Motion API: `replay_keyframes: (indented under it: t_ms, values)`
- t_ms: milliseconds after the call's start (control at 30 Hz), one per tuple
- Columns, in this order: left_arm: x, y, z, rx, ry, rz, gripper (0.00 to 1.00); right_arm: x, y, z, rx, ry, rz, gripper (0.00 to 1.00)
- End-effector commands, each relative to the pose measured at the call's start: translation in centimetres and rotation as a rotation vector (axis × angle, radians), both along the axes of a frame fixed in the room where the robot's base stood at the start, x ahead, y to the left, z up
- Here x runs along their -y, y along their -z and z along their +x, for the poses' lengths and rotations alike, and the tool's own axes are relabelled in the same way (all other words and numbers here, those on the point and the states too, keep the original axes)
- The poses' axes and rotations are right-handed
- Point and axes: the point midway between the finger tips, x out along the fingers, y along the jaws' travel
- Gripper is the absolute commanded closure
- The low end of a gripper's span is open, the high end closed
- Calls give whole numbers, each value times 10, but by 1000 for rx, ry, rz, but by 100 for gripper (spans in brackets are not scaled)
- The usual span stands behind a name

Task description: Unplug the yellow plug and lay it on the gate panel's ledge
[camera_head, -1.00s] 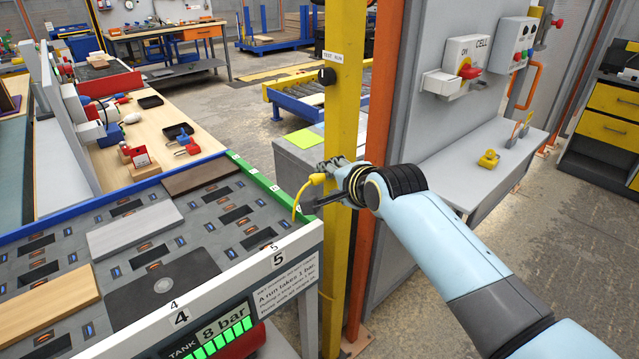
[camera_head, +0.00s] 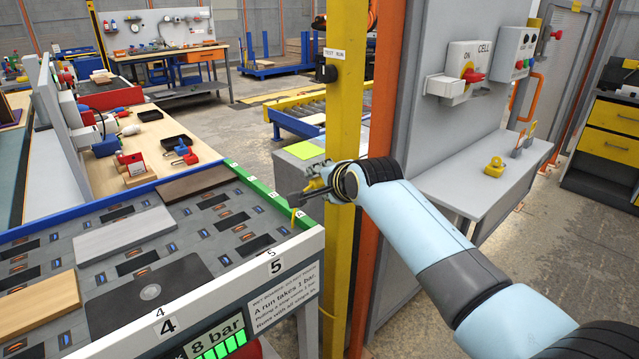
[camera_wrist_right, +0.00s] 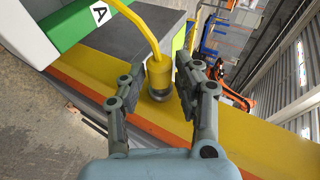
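The yellow plug (camera_wrist_right: 158,75) shows in the right wrist view, between the two fingers of my right gripper (camera_wrist_right: 158,80), with a gap on each side. Its yellow cable (camera_wrist_right: 143,28) runs up and left from it. A grey ring shows at its lower end, in front of a yellow surface; I cannot tell whether it sits in a socket. In the head view my right gripper (camera_head: 308,187) is beside the yellow post, and a bit of the plug (camera_head: 315,184) shows there. The gate panel's ledge (camera_head: 455,190) is the grey shelf at right. My left gripper is out of view.
A yellow padlock (camera_head: 495,167) lies on the ledge, with much of the ledge bare. The yellow post (camera_head: 345,100) stands behind my right gripper. The board table (camera_head: 215,262), with several boards, is at left. A red switch (camera_head: 471,76) is on the panel above the ledge.

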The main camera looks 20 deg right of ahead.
Motion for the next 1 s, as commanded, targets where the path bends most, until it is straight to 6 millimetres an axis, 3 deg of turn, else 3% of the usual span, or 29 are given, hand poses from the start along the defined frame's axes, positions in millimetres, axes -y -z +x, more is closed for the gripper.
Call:
replay_keyframes:
  t_ms: [33,233,1000]
  values:
    - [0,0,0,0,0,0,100,0,0,0,0,0,0,76]
    - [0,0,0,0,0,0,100,0,0,0,-1,0,0,100]
    - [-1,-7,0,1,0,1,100,-13,1,-5,-3,0,2,100]
